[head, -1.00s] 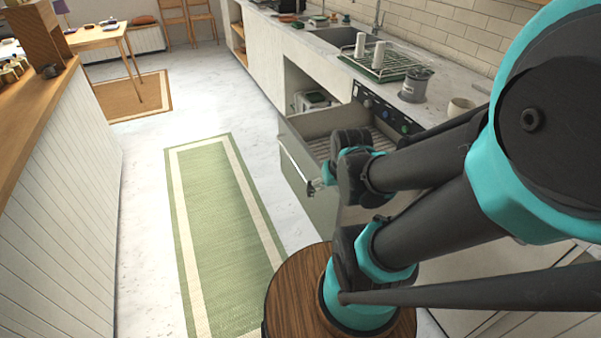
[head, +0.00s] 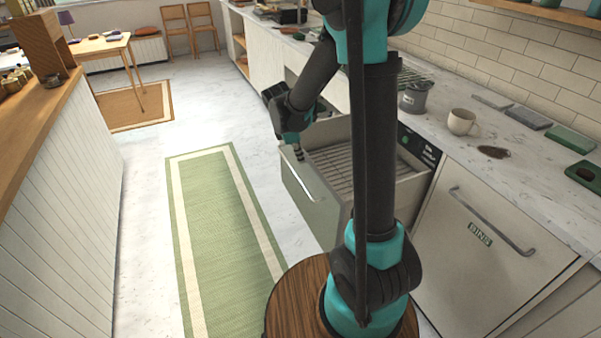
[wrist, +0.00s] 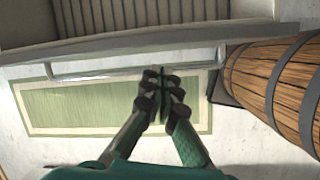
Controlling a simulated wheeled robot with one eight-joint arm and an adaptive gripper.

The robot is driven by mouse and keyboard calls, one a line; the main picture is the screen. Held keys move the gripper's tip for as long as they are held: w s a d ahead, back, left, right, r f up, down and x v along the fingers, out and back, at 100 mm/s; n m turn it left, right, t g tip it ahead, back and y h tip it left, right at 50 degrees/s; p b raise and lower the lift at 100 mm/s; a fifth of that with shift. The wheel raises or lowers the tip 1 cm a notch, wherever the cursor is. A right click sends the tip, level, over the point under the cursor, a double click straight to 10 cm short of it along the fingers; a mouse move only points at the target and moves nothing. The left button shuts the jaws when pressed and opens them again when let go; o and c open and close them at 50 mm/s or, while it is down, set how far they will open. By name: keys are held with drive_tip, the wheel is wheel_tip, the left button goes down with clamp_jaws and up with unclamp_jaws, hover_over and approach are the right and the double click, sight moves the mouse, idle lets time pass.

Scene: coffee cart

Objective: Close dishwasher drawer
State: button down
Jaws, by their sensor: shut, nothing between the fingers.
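The dishwasher drawer (head: 316,205) is pulled out from under the counter, its front facing the green rug and its wire rack visible inside. In the wrist view, its front panel's top edge (wrist: 150,40) runs across the upper part, with the bar handle (wrist: 100,74) just below it. My gripper (head: 299,152) is at the far left corner of the drawer front, on the handle side. In the wrist view my gripper (wrist: 161,95) is shut and empty, its fingertips close below the handle. Whether they touch it, I cannot tell.
The green rug (head: 220,215) lies on open floor left of the drawer. The counter (head: 470,130) holds a mug (head: 461,121) and a grey container (head: 413,97). A wooden island (head: 60,190) stands at left.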

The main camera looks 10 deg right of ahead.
drive_tip(key=w+a+f+n+h, duration=0.1)
drive_tip(key=w+a+f+n, duration=0.1)
drive_tip(key=w+a+n, duration=0.15)
hover_over(306, 181)
drive_tip(key=a, duration=0.2)
wheel_tip(306, 181, down, 9)
drive_tip(key=shift+s+a, duration=0.15)
drive_tip(key=shift+s, duration=0.15)
drive_tip(key=w+d, duration=0.3)
drive_tip(key=d, duration=0.8)
drive_tip(key=w+d, duration=0.3)
drive_tip(key=d, duration=0.9)
drive_tip(key=w+d, duration=0.3)
drive_tip(key=d, duration=0.8)
drive_tip(key=shift+w+d, duration=0.15)
drive_tip(key=shift+d, duration=0.1)
